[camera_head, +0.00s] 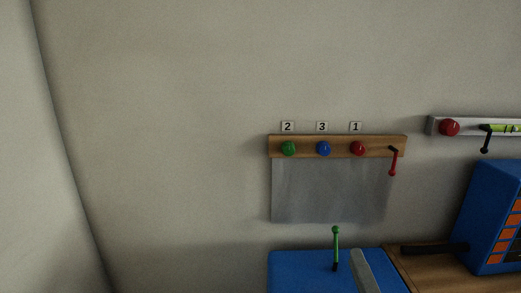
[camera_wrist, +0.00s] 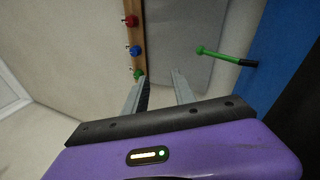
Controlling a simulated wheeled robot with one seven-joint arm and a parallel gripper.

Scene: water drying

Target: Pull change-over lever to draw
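A green lever (camera_head: 336,245) with a round green knob and a black base stands upright on a blue box (camera_head: 290,262) at the bottom of the head view. It also shows in the wrist view (camera_wrist: 222,56), lying across the picture, right of the fingertips. A red-handled lever (camera_head: 393,163) hangs down at the right end of a wooden wall rail. A black lever (camera_head: 486,140) hangs from a grey rail farther right. None carries a readable name. My gripper (camera_wrist: 157,75) is open, its two grey fingers apart and empty, apart from the green lever.
The wooden rail (camera_head: 340,141) carries green, blue and red knobs under tags 2, 3 and 1, above a grey panel (camera_head: 325,190). A grey bar (camera_head: 365,270) rises beside the green lever. A blue unit (camera_head: 478,215) stands right. The left wall is bare.

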